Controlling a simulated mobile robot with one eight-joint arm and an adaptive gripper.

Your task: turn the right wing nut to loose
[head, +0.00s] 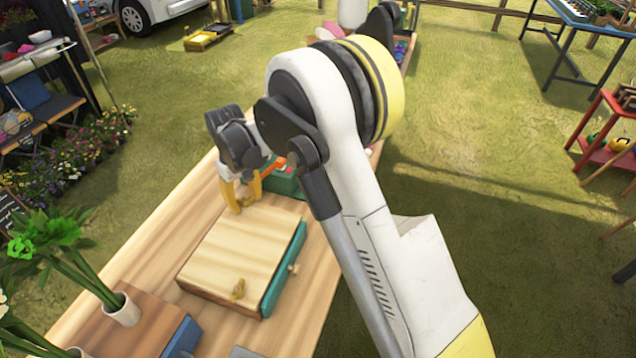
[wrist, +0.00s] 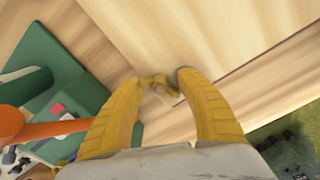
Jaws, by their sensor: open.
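A flat wooden box with a light wooden top board (head: 235,245) lies on the long table. One brass wing nut (head: 238,289) stands on the board's near edge, away from my gripper. My gripper (head: 243,205) points down at the board's far end with its yellow fingers apart. In the wrist view, another brass wing nut (wrist: 158,86) shows between the open fingertips (wrist: 162,78), near the board's edge. It sits closer to the left fingertip; I cannot tell whether they touch. In the head view this wing nut is hidden by the fingers.
A teal drawer front with a knob (head: 285,268) is on the box's right side. A green box (wrist: 50,85) with an orange-handled thing (wrist: 60,128) lies just beyond the board. Potted plants in a white pot (head: 122,311) stand at the near left.

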